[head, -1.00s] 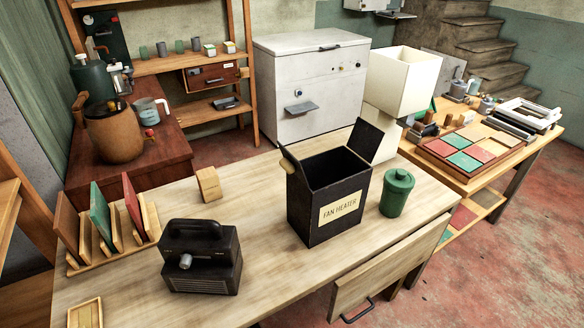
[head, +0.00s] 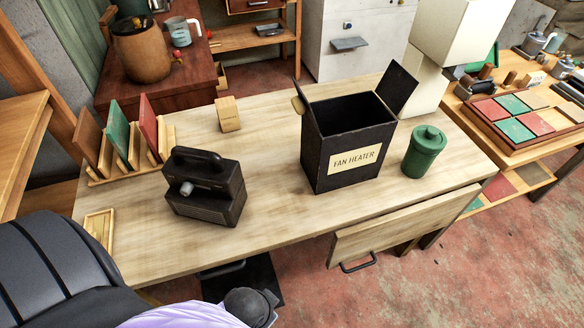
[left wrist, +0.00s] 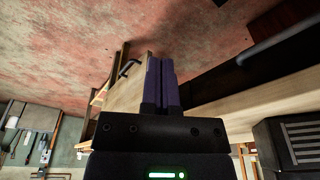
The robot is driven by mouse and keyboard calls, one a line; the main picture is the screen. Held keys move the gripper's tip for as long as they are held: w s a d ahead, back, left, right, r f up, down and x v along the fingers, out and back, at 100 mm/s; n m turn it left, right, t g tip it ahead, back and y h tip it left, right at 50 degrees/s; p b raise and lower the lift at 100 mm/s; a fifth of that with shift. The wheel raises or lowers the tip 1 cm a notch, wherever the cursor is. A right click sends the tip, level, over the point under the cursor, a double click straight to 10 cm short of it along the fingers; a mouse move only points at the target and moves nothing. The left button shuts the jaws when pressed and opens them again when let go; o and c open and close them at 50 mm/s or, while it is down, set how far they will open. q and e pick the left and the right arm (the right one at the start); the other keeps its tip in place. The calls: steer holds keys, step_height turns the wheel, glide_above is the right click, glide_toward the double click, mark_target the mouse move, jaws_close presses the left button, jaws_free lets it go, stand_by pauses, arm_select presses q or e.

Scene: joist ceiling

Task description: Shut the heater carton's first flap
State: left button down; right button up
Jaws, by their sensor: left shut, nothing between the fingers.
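The black heater carton (head: 322,172) with a FAN HEATER label stands upright on the wooden table in the head view. Its top is open and the inside looks dark. One flap (head: 398,88) stands up and leans outward on the right side. Another flap (head: 298,97) sticks up at the left side, with a tan piece beside it. The black fan heater (head: 205,187) with a top handle stands on the table left of the carton. My left gripper (left wrist: 161,62) is shut and empty in the left wrist view, away from the carton. My right gripper is not in view.
A green lidded canister (head: 424,153) stands close to the carton's right. A wooden block (head: 228,114), a rack with upright panels (head: 110,172) and a small tray (head: 99,229) are on the table (head: 275,205). A drawer (head: 400,226) hangs out at the front.

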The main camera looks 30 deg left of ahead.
arm_select(q)
steer(key=w+r+n+t, duration=0.2)
steer(key=w+r, duration=0.2)
steer(key=r, duration=0.5)
steer(key=n+t+y, duration=0.2)
steer(key=n+t, duration=1.4)
steer(key=n, duration=0.6)
glide_toward(301, 108)
steer(key=s+a+f, duration=0.3)
steer(key=s+a, duration=0.2)
steer(key=d+x, duration=0.2)
steer(key=x, duration=1)
steer(key=shift+w+d+r, duration=0.35)
steer(key=shift+r, duration=0.05)
steer(key=shift+r, duration=0.1)
